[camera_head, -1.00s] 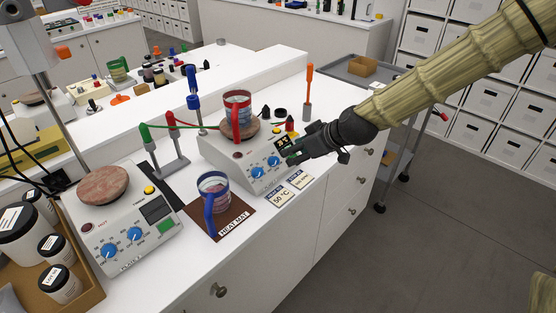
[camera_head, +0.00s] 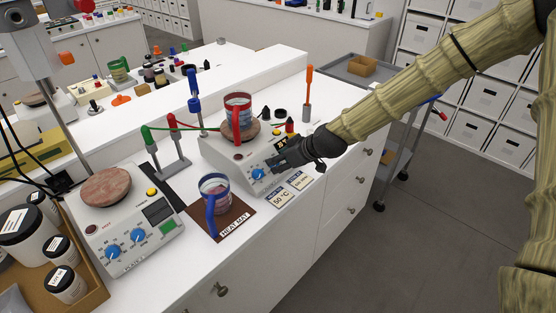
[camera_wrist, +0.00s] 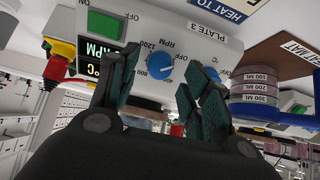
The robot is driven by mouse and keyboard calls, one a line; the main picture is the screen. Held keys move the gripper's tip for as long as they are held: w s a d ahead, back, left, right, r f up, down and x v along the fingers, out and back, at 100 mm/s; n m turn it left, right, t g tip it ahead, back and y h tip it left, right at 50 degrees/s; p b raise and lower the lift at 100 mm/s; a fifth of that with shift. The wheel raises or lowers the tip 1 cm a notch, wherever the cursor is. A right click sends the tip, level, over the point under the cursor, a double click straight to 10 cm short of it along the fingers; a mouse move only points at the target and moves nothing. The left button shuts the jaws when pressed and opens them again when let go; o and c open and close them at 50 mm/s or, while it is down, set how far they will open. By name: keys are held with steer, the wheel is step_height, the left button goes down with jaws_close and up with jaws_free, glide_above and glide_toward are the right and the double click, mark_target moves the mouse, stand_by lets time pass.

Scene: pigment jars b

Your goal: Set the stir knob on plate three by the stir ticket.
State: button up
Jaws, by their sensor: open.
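Plate three (camera_head: 222,158) is a white hotplate with a red-handled beaker (camera_head: 238,112) on its round top. Its blue stir knob (camera_wrist: 160,66), on a dial marked RPM, shows in the wrist view between my fingers. My gripper (camera_head: 277,163) is open at the plate's front panel and hides that knob in the head view; it also shows in the wrist view (camera_wrist: 160,84). I cannot tell whether the fingers touch the knob. The °C knob (camera_head: 257,174) is beside it. Two tickets lie in front: one reads 50 °C (camera_head: 281,198); the other (camera_head: 302,182) is too small to read.
A blue-handled beaker (camera_head: 215,190) stands on the brown heat mat (camera_head: 240,213), left of the tickets. Another hotplate (camera_head: 130,215) stands at the left. A red-capped bottle (camera_head: 290,127) and an orange-handled tool (camera_head: 308,85) are behind my gripper. The bench edge is close in front.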

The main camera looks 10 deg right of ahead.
steer(key=shift+x, duration=1.1)
steer(key=c, duration=1.1)
